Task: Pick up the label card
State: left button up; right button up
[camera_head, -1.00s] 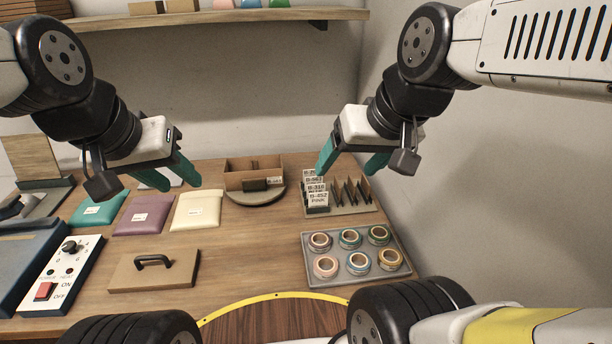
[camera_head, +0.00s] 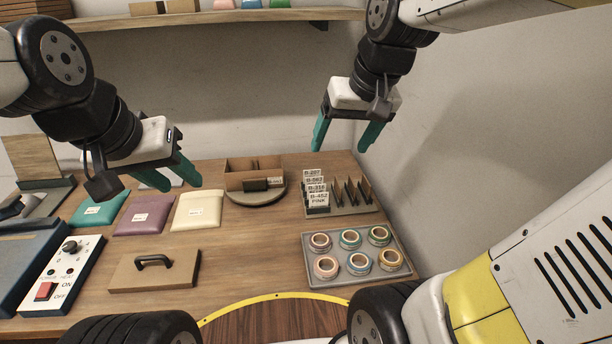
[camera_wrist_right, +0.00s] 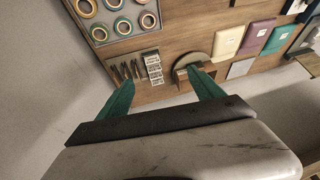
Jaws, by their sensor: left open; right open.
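Several white label cards with black print stand in a row, one behind another, in a slotted grey holder; the front label card (camera_head: 318,199) reads "B-452 PINK". The label cards also show in the right wrist view (camera_wrist_right: 154,70), beyond my fingertips. My right gripper (camera_head: 343,147) is open and empty, its teal fingers pointing down above and behind the card holder (camera_head: 350,209). In the right wrist view its spread fingers (camera_wrist_right: 163,85) have nothing between them close up. My left gripper (camera_head: 180,184) is open and empty above the pouches on the left.
A grey tray (camera_head: 308,275) of tape rolls stands in front of the card holder. A cardboard box on a round stand (camera_head: 262,199) is to its left. Teal, purple and cream pouches (camera_head: 195,211), a handled board (camera_head: 153,272) and a switch box (camera_head: 72,275) lie further left. A wall rises behind.

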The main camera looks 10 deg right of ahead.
jog(key=w+f+g, duration=0.1)
jog(key=w+f, duration=0.2)
jog(key=w, duration=0.4)
jog(key=w+f+g, duration=0.1)
jog(key=w+f, duration=0.2)
jog(key=w, duration=0.4)
jog(key=g+h, duration=0.2)
jog(key=g, duration=0.1)
send_over(314, 179)
notch_tip(314, 179, down, 11)
jog(key=shift+d+f, duration=0.3)
jog(key=shift+f, duration=0.4)
jog(key=f, duration=0.6)
jog(key=shift+a+f, duration=0.25)
jog(key=shift+f, duration=0.15)
jog(key=shift+c, duration=0.5)
jog(key=c, duration=1.3)
notch_tip(314, 179, up, 10)
jog(key=shift+r, duration=0.1)
